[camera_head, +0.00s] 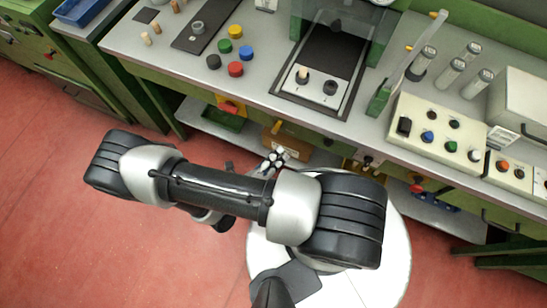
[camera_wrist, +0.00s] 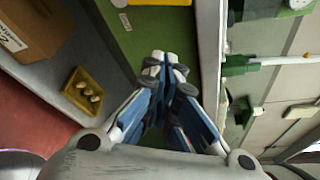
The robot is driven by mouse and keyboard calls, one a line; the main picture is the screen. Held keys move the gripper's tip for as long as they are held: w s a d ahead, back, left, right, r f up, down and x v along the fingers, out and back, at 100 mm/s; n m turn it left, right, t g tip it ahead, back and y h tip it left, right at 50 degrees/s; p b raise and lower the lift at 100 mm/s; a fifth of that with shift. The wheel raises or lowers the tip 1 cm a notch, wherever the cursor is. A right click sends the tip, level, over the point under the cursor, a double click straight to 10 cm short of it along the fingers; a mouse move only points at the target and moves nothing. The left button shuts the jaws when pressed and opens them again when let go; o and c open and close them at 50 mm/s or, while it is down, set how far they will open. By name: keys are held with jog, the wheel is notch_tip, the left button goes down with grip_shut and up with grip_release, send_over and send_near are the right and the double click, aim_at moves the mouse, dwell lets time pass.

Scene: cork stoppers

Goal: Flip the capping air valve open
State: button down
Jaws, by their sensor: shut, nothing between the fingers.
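My gripper (camera_head: 273,160) is at the front of the bench, below the bench top's edge, partly behind my arm in the head view. In the wrist view its blue, white and dark fingers (camera_wrist: 166,68) are together, with nothing between them. I cannot tell for certain which fitting is the capping air valve. A red handle on a yellow plate (camera_head: 230,107) is on the bench front, left of my gripper. No handle is in the fingers.
A cardboard box (camera_wrist: 38,24) and a yellow tray (camera_wrist: 72,94) with small pale pieces lie on the lower shelf. The bench top (camera_head: 270,50) carries coloured knobs, a press plate (camera_head: 312,84) and a control box (camera_head: 440,130). Red floor (camera_head: 90,230) is open at left.

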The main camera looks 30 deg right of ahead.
jog(key=shift+v, duration=1.45)
jog(key=shift+f, duration=0.15)
jog(key=s+r+m+y, duration=0.2)
jog(key=r+m+y, duration=0.5)
jog(key=r+m, duration=1)
jog(key=s+a+r+m+y, duration=0.1)
jog(key=r+m+y, duration=0.7)
jog(key=r+m, duration=0.9)
notch_tip(320, 180, up, 5)
jog(key=shift+s+a+f+m+g, duration=0.25)
jog(key=shift+s+m+g, duration=0.15)
jog(key=shift+s, duration=0.05)
